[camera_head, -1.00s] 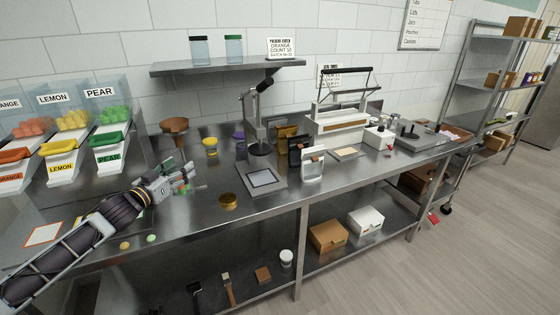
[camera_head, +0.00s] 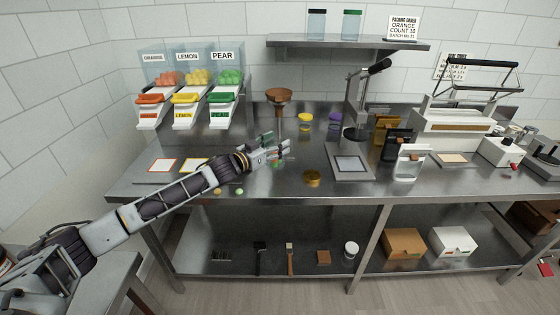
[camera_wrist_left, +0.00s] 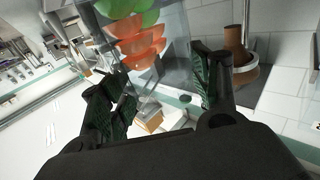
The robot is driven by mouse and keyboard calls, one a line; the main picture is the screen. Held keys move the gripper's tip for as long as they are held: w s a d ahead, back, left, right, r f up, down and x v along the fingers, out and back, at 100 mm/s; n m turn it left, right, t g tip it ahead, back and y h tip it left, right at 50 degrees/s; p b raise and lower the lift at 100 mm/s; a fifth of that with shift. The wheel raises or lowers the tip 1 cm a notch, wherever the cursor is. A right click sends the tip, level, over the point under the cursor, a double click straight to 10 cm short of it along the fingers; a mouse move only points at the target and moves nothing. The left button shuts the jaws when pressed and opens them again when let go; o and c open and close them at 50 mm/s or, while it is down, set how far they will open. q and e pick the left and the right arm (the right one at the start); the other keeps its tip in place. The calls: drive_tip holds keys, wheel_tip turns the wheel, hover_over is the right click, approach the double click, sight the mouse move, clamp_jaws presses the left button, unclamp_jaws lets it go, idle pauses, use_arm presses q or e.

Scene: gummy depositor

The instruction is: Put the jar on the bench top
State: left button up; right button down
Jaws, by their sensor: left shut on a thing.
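My left gripper (camera_head: 276,152) reaches in over the left part of the steel bench top (camera_head: 290,185). In the left wrist view, the left gripper (camera_wrist_left: 160,98) has its two dark fingers on either side of a clear jar (camera_wrist_left: 160,78). Orange and green rounded gummies show through the clear wall. In the head view the jar is small and hard to make out at the fingertips. I cannot tell whether its base touches the bench. My right gripper is not in view.
Orange, lemon and pear bins (camera_head: 185,100) stand behind left. A brown funnel (camera_head: 278,96), yellow-lidded pot (camera_head: 305,122), gold dish (camera_head: 312,178) and scale-like plate (camera_head: 350,165) are nearby. Two jars (camera_head: 316,24) stand on the wall shelf. Some bench front is clear.

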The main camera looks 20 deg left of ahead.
sight(276, 161)
use_arm(q)
wheel_tip(276, 161, down, 2)
drive_tip(key=shift+f, duration=0.65)
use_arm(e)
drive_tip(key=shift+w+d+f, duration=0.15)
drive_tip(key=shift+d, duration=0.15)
use_arm(q)
drive_tip(key=shift+f+b, duration=0.35)
drive_tip(key=shift+f, duration=1.45)
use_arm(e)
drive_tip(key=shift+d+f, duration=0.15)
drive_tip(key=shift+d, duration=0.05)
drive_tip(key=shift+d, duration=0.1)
use_arm(q)
drive_tip(key=shift+f, duration=0.25)
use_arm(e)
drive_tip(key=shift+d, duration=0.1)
